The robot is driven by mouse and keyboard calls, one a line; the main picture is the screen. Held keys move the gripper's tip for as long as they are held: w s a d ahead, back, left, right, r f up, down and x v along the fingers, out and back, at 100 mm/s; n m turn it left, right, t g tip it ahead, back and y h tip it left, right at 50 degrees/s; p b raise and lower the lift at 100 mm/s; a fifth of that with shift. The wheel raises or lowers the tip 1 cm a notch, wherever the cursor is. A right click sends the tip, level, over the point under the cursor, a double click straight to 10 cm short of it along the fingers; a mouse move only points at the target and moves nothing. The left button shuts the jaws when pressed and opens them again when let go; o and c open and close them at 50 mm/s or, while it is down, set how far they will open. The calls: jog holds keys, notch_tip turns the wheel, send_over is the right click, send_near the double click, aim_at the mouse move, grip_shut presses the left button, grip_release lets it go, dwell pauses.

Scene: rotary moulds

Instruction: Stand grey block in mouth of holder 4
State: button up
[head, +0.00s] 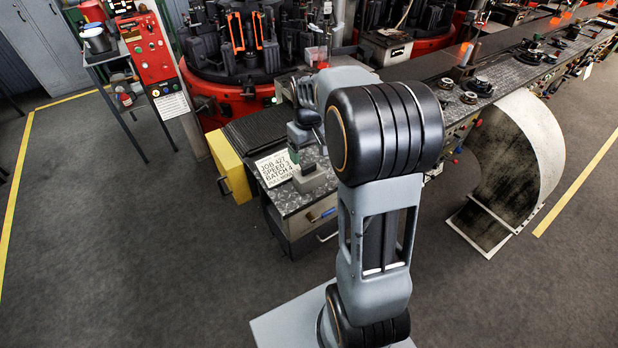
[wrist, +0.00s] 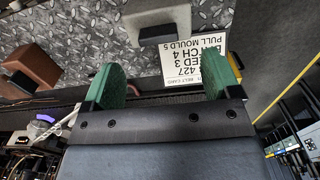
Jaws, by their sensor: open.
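My gripper (head: 299,138) is over the metal-topped bench, partly hidden behind my arm in the head view. In the wrist view its two green fingers (wrist: 164,86) are spread apart with nothing between them. In the head view a dark-topped grey piece (head: 309,178) sits on the bench beside the job card, in front of my gripper. I cannot make out holder 4 or its number in either view.
The job card (head: 273,168) lies on the bench (head: 297,203); it reads pull mould 5. A brown block (wrist: 30,66) is at left in the wrist view. A red rotary machine (head: 222,98) with dark moulds stands behind. The floor at left is clear.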

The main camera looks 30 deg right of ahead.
aim_at(309, 165)
jog(key=shift+d+f+p, duration=0.15)
jog(key=shift+f+p, duration=0.45)
jog(key=shift+f, duration=2.45)
grip_shut()
jog(key=shift+w+r, duration=0.1)
